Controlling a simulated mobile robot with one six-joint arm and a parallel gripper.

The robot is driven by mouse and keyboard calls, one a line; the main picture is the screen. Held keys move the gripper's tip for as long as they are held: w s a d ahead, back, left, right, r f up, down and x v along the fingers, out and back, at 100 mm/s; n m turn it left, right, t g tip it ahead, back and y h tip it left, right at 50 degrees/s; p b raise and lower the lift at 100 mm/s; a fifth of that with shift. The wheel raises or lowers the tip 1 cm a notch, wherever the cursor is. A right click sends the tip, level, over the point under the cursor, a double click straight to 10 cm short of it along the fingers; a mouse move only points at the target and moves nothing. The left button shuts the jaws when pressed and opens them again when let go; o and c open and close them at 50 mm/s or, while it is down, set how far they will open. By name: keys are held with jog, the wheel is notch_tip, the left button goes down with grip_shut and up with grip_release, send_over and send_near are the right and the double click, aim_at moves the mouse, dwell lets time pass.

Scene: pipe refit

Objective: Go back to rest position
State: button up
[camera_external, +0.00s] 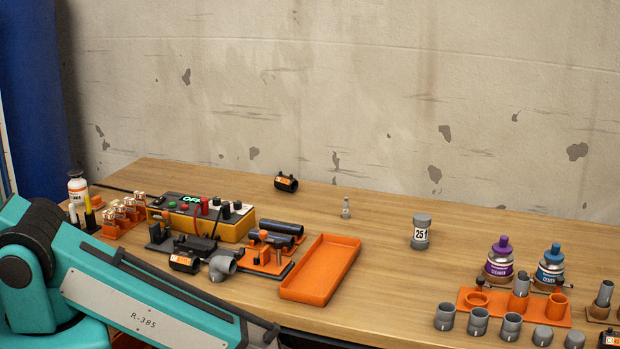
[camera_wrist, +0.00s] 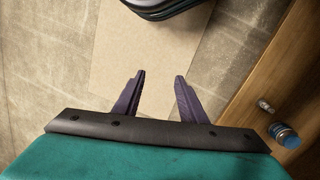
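My gripper (camera_wrist: 158,84) shows in the wrist view with its two dark purple fingers apart and nothing between them. In the external view my teal arm fills the lower left in front of the table (camera_external: 370,205). The gripper itself is not visible there.
An empty orange tray (camera_external: 320,268) lies near the table's front edge. A power box (camera_external: 205,215) and pipe fixtures stand left of it. A grey fitting marked 251 (camera_external: 421,232), purple (camera_external: 499,262) and blue bottles (camera_external: 550,266) and several grey fittings stand right. The table's middle is mostly clear.

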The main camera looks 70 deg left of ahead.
jog(key=s+a+f+n+g, duration=0.1)
jog(key=s+a+n, duration=0.2)
jog(key=s+a, duration=0.4)
jog(key=s+a+f+n+g+y, duration=0.1)
jog(key=s+a+n+g, duration=0.1)
jog(key=s+a, duration=0.5)
jog(key=shift+s+a+f+n, duration=0.15)
jog(key=shift+s+a+n, duration=0.1)
jog(key=shift+s+n, duration=0.65)
jog(key=shift+s, duration=0.15)
dwell(1.7)
